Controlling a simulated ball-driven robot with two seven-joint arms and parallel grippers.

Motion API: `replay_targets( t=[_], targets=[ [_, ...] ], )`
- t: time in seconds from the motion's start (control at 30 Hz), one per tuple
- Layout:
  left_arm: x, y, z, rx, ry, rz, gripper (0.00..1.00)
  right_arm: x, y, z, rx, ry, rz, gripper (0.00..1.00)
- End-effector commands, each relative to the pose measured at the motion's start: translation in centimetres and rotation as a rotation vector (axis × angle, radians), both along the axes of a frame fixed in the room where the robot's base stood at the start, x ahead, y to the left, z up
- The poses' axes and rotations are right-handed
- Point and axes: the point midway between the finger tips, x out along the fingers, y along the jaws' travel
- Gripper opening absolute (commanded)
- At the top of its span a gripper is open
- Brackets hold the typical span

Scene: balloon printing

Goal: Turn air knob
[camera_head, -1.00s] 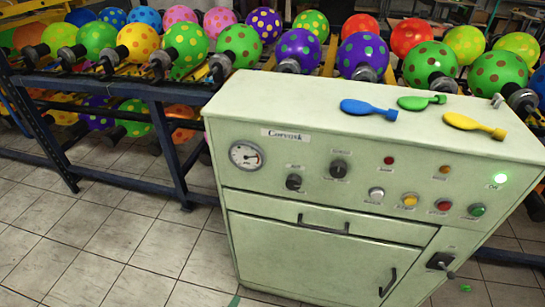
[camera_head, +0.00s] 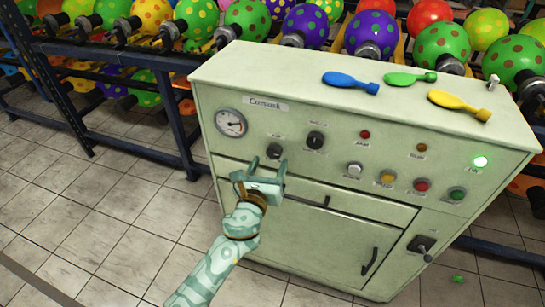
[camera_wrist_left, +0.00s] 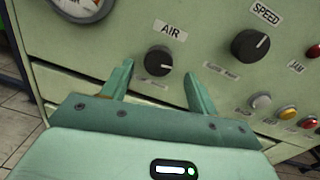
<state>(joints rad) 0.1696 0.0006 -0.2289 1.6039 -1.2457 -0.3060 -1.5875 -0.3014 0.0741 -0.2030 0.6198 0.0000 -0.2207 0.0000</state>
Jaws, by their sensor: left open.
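The black air knob (camera_wrist_left: 159,61) sits on the pale green cabinet's front panel, under a label reading AIR. In the head view the air knob (camera_head: 274,151) shows just above my left gripper (camera_head: 267,169). My left gripper (camera_wrist_left: 160,85) is open and empty, with its two fingers on either side of the knob in the wrist view. The fingers seem short of the knob; I cannot tell the exact gap. My right gripper is not in view.
The larger speed knob (camera_wrist_left: 250,46) is right of the air knob, and a gauge (camera_head: 231,122) is left. A drawer handle (camera_head: 307,201) is below. Several buttons line the panel's right side. Uninflated balloons (camera_head: 350,83) lie on top. Racks of balloons stand behind.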

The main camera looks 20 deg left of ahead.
Motion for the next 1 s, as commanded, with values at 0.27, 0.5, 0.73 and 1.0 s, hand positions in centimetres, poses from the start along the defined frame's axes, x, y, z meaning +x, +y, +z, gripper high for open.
replay_targets(
  t=[0.27,0.5,0.73,1.0],
  targets=[
    [3.4,0.1,-0.1,-0.001,0.001,0.000,0.59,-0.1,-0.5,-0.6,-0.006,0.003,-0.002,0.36],
    [3.6,0.1,0.0,-0.002,0.001,0.000,0.59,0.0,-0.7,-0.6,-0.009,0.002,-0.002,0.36],
    [3.6,0.1,0.0,-0.002,0.001,0.000,0.15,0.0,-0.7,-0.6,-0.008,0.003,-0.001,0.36],
    [3.6,0.1,-0.1,-0.014,0.002,0.001,0.15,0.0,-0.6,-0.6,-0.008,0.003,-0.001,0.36]
  ],
)
